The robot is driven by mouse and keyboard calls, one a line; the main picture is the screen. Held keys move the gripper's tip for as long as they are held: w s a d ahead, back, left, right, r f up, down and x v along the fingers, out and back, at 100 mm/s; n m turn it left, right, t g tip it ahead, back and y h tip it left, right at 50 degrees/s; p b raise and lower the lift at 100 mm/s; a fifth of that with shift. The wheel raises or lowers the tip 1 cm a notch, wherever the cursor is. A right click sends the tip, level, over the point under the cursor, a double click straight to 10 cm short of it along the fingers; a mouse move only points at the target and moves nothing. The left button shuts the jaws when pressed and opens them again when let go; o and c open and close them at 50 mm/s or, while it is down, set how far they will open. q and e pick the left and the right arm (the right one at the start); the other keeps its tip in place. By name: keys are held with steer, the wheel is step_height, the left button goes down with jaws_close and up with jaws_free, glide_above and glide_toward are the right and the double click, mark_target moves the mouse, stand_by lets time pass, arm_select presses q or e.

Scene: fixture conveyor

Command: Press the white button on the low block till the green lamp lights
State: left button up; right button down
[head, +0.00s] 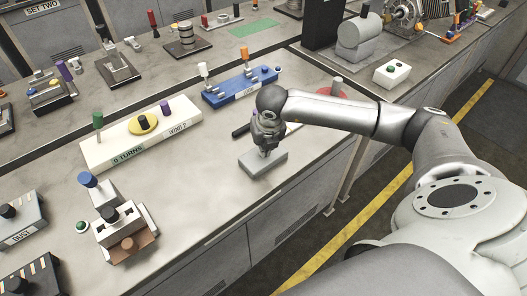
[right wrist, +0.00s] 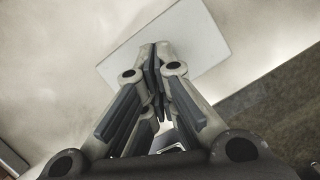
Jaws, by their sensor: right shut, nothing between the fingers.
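A low grey block (head: 263,165) lies on the near bench, close to its front edge. My right gripper (head: 265,152) is shut and empty, pointing down over the block's top. In the right wrist view my right gripper's fingertips (right wrist: 160,50) are together in front of the pale block (right wrist: 198,28). The white button is hidden behind the fingers, so I cannot tell whether they touch it. No lit green lamp shows on the visible part of the block. My left gripper is not in view.
A long white block (head: 140,141) with knobs and a blue block (head: 241,91) stand behind. A clamp fixture (head: 122,230) stands front left. The bench between it and the grey block is clear.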

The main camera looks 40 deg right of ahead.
steer(key=shift+f, duration=0.1)
stand_by(0.3)
steer(key=shift+f+b, duration=0.5)
steer(key=shift+b, duration=0.1)
steer(key=shift+r+p, duration=1.75)
steer(key=shift+r, duration=1.35)
steer(key=shift+r, duration=0.1)
steer(key=v, duration=1.2)
